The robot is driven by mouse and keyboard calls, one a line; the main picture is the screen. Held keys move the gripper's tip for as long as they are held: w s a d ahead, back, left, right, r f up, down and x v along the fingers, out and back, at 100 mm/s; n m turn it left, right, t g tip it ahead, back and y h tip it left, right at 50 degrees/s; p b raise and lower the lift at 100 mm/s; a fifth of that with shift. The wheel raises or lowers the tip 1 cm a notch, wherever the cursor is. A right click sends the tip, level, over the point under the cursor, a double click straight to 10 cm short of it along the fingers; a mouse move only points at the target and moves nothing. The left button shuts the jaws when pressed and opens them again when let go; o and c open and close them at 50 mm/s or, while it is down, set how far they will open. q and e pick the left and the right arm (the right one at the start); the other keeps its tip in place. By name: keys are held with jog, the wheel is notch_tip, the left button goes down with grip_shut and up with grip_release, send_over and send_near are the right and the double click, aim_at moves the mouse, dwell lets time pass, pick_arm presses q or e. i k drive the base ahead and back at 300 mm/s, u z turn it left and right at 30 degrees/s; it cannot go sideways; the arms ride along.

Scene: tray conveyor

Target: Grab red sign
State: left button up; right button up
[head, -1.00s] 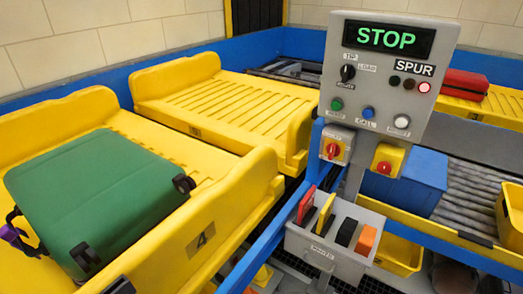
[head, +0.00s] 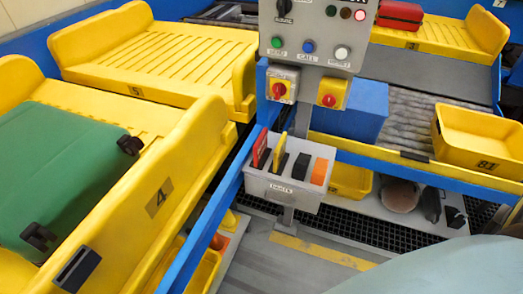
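The red sign (head: 261,148) is a thin upright red plate in the left slot of a grey holder box (head: 285,192) below the control panel. Its lower part is hidden in the box. Beside it in the same box stand a yellow plate (head: 279,153), a black piece (head: 301,166) and an orange piece (head: 320,171). Neither of my grippers is in view. A smooth pale grey-green shape fills the bottom right corner, probably part of my arm.
The grey control panel (head: 318,35) with two red knobs below stands behind the box. A blue rail (head: 215,200) runs left of the box. Yellow tray 4 (head: 180,175) holds a green suitcase (head: 62,170). A yellow bin (head: 480,143) is at right. Floor in front is clear.

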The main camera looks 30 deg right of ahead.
aim_at(262, 153)
jog(key=k, duration=0.5)
jog(key=z, duration=1.35)
jog(key=i, duration=1)
jog(key=u, duration=1.95)
